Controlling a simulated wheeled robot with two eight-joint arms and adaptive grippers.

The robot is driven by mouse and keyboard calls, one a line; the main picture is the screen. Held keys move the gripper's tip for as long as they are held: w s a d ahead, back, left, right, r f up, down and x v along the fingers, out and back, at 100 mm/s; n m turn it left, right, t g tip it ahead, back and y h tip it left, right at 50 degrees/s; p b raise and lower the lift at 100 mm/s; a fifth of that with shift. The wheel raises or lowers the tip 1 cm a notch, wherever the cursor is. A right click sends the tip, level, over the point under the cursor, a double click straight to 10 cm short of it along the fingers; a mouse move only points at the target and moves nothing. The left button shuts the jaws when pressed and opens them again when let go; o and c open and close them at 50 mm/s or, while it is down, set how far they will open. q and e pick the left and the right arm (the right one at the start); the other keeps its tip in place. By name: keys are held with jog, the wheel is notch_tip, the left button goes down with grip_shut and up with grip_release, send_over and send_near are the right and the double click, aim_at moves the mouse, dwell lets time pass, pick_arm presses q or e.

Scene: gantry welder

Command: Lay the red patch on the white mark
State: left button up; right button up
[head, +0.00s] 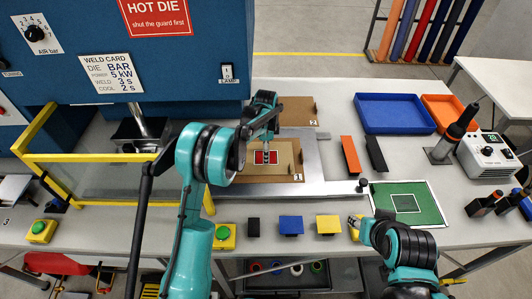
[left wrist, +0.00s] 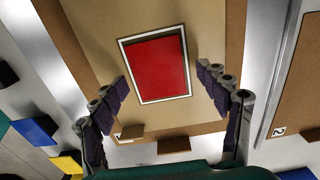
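The red patch (head: 259,158) lies flat inside the white mark, a rectangular white outline (left wrist: 186,97) on a brown board (head: 240,170) labelled 1. My left gripper (head: 266,154) is over the patch, pointing down. Its fingers (left wrist: 165,85) are spread apart on either side of the patch with nothing between them; they partly hide it in the head view. My right gripper (head: 362,228) is low at the table's front, by a yellow button box; its fingers are unclear.
A second brown board (head: 300,108) labelled 2 lies behind. A clear guard with a yellow frame (head: 110,157) stands left. A blue tray (head: 395,113), an orange bar (head: 350,156), a black bar (head: 376,153) and a green mat (head: 428,205) lie right. Blue (head: 291,223) and yellow (head: 328,223) pieces sit in front.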

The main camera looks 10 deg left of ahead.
pick_arm(q)
notch_tip(320, 180, up, 7)
jog(key=shift+s+f+p, duration=0.1)
jog(key=shift+f+p, duration=0.05)
jog(key=shift+p, duration=0.2)
pick_arm(e)
jog(key=shift+s+r, duration=0.1)
jog(key=shift+r, duration=0.35)
